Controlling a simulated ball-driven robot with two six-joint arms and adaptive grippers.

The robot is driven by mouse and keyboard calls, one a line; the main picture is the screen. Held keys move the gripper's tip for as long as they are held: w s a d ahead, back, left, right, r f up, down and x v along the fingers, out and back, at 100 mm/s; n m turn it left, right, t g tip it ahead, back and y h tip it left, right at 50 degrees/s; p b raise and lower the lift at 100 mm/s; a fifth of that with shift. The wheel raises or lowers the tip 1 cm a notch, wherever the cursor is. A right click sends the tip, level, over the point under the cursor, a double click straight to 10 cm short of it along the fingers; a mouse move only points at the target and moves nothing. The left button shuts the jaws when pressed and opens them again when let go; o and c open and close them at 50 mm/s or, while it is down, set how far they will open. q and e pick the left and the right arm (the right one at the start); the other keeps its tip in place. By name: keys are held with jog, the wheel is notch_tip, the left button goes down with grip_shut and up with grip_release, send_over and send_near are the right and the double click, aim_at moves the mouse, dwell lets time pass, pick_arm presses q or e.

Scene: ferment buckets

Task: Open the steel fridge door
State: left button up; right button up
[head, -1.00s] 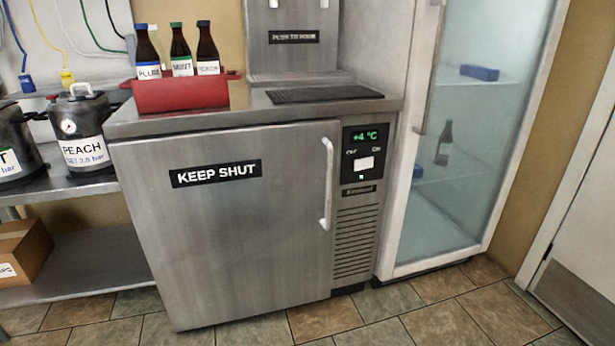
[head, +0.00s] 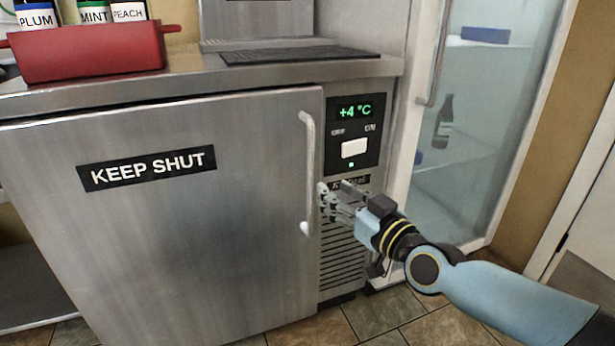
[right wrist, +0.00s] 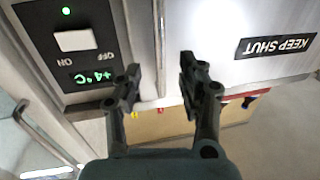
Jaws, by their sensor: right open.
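The steel fridge door (head: 190,240) is shut and carries a black "KEEP SHUT" label (head: 147,168). The steel door (right wrist: 220,40) also shows there, upside down. I cannot tell if a finger touches the handle. My left gripper is not in view.
The control panel (head: 354,135) reads +4 °C, with a white switch, right of the handle. A glass-door cooler (head: 470,140) stands at the right. A red crate (head: 90,52) with several bottles sits on the steel counter. Tiled floor lies free in front.

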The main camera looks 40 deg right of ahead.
aim_at(313, 175)
jog(key=w+b, duration=0.1)
jog(key=w, duration=0.8)
jog(key=shift+d+b, duration=0.2)
jog(key=shift+b, duration=0.15)
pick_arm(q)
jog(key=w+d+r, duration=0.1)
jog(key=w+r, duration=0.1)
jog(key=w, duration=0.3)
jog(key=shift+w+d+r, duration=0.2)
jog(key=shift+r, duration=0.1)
pick_arm(e)
jog(key=shift+w, duration=0.25)
jog(key=shift+c, duration=0.5)
grip_shut()
